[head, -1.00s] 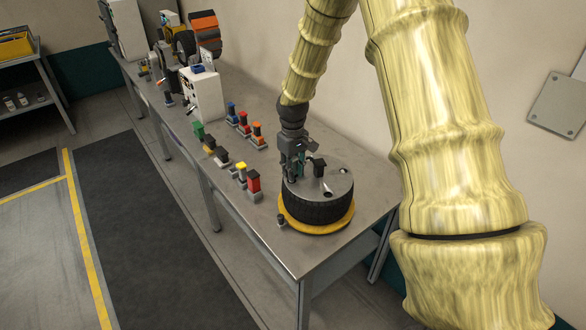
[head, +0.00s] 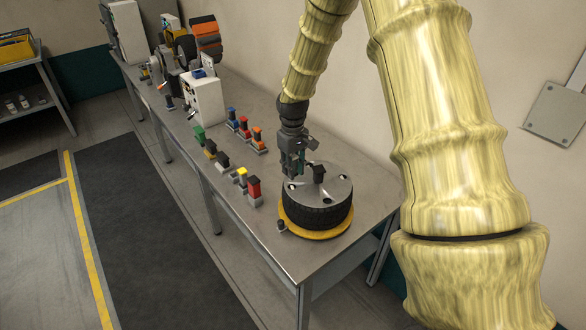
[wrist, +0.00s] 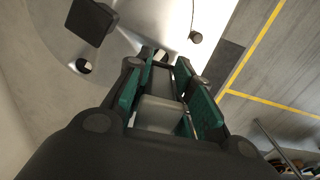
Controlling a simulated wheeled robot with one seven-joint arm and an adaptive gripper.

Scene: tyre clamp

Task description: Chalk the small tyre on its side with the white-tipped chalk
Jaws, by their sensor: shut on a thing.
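The small tyre (head: 318,218) is black and lies flat on a yellow round base (head: 318,235) at the near end of the bench. A grey metal disc (head: 335,188) with holes and a black knob (head: 319,173) covers its top. My gripper (head: 293,177) is over the left part of the disc, pointing down. In the wrist view my gripper (wrist: 166,82) has green finger pads closed on a grey block-like piece (wrist: 158,115), seemingly the chalk's body. Its tip is hard to make out, and I cannot tell whether it touches anything.
Several coloured blocks on grey stands, including a red one (head: 254,187) and a green one (head: 199,135), stand left of the tyre. A white box-shaped machine (head: 203,97) stands farther back. A small dark post (head: 281,225) is by the yellow base. The bench (head: 300,260) is bare in front.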

